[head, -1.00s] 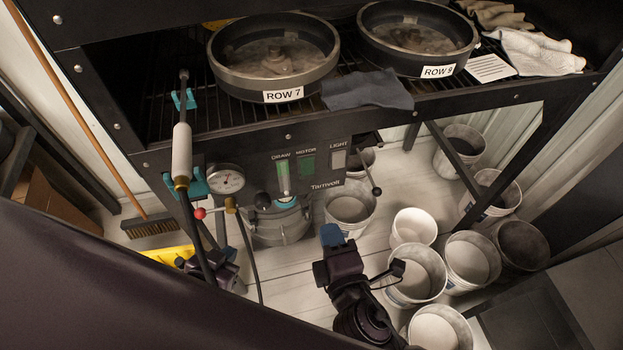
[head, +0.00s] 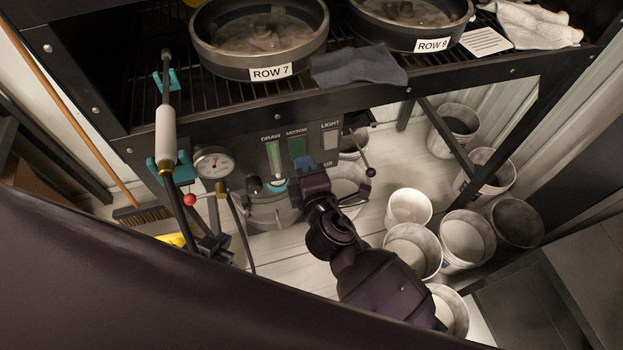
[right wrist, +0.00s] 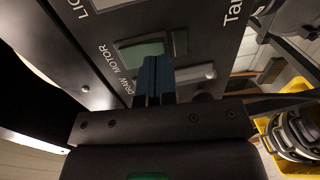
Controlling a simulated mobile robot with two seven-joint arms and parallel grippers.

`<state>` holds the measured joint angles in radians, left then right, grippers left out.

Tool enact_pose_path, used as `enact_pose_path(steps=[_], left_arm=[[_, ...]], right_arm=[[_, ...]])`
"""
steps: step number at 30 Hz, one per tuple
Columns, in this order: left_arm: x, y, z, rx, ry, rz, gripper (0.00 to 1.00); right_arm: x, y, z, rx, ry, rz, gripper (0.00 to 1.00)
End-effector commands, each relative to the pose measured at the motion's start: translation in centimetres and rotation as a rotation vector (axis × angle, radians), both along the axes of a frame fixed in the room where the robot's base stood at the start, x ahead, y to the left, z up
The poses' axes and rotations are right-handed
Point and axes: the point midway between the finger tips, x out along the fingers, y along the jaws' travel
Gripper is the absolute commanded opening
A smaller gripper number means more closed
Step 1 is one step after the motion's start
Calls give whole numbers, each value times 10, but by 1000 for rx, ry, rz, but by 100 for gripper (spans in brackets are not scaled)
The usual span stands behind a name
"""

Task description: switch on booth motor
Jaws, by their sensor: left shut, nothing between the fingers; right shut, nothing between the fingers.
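My left gripper (head: 224,241) is low at left, shut and empty, partly hidden behind the hose and dark body.
A white-handled wand (head: 166,135) hangs in teal clips left of a dial gauge (head: 215,164). A ball-ended lever (head: 369,160) sticks out right of the panel. White buckets (head: 409,207) crowd the floor at right. Pans and a grey cloth (head: 358,67) lie on the grate above.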

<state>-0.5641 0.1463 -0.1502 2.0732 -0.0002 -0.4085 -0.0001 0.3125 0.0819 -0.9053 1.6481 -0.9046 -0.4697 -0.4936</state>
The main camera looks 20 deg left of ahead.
Motion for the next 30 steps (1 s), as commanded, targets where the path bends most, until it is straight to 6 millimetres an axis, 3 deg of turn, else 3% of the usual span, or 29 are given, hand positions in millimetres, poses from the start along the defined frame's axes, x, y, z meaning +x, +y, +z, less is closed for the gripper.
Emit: enact_pose_path(steps=[6,30], left_arm=[[5,-1,0,-1,-7,-4,0],[-2,1,-4,3,7,-1,0]], right_arm=[[10,7,-2,0,0,0,0],[15,8,-3,0,-1,0,0]])
